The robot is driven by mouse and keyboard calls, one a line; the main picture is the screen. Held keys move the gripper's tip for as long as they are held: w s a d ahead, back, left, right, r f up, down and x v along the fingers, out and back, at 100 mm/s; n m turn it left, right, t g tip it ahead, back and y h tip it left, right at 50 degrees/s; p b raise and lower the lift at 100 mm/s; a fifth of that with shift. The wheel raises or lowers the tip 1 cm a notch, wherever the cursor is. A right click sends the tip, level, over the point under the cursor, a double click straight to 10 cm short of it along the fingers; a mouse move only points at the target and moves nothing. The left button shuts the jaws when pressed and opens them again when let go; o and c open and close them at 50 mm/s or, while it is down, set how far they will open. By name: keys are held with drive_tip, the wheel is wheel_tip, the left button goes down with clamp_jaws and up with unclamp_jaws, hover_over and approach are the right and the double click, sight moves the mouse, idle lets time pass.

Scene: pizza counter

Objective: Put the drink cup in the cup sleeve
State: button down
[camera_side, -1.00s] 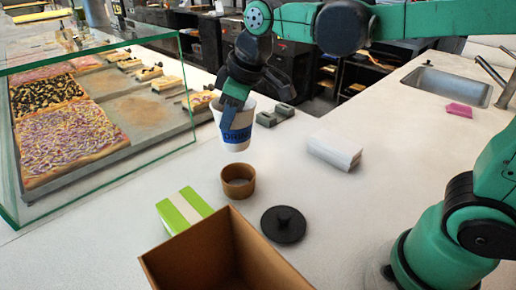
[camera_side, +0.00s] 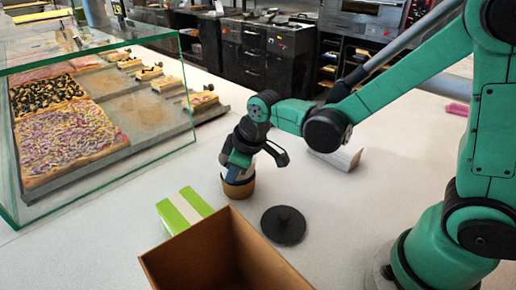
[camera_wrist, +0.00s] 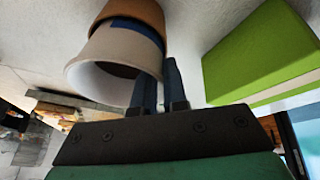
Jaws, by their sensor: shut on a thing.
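The drink cup is white with a blue band, and mostly hidden behind my gripper in the side view. In the wrist view the cup (camera_wrist: 105,60) shows its open rim and inside. The brown cup sleeve (camera_side: 238,190) stands on the counter and is around the lower part of the cup; it also shows in the wrist view (camera_wrist: 140,12). Whether the cup is fully seated cannot be told. My gripper (camera_side: 237,165) is above the sleeve, shut on the cup's wall near the rim. Its fingers (camera_wrist: 160,85) show in the wrist view.
A green-and-white box (camera_side: 184,211) lies left of the sleeve and an open cardboard box (camera_side: 190,250) stands in front. A white block (camera_side: 345,158) is behind. A glass pizza case (camera_side: 100,185) stands left.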

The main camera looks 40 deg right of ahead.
drive_tip(key=shift+f, duration=0.1)
drive_tip(key=c, duration=0.9)
unclamp_jaws()
drive_tip(key=v, duration=1.2)
drive_tip(key=s+d+f+m+t, duration=0.1)
drive_tip(key=m, duration=0.1)
drive_tip(key=s+d+f+m+t, duration=0.1)
drive_tip(key=s+d+m, duration=0.1)
drive_tip(key=s+d+f+m+h, duration=0.1)
drive_tip(key=d+m, duration=0.1)
drive_tip(key=m, duration=0.1)
drive_tip(key=shift+s+t, duration=0.15)
drive_tip(key=shift+t, duration=0.25)
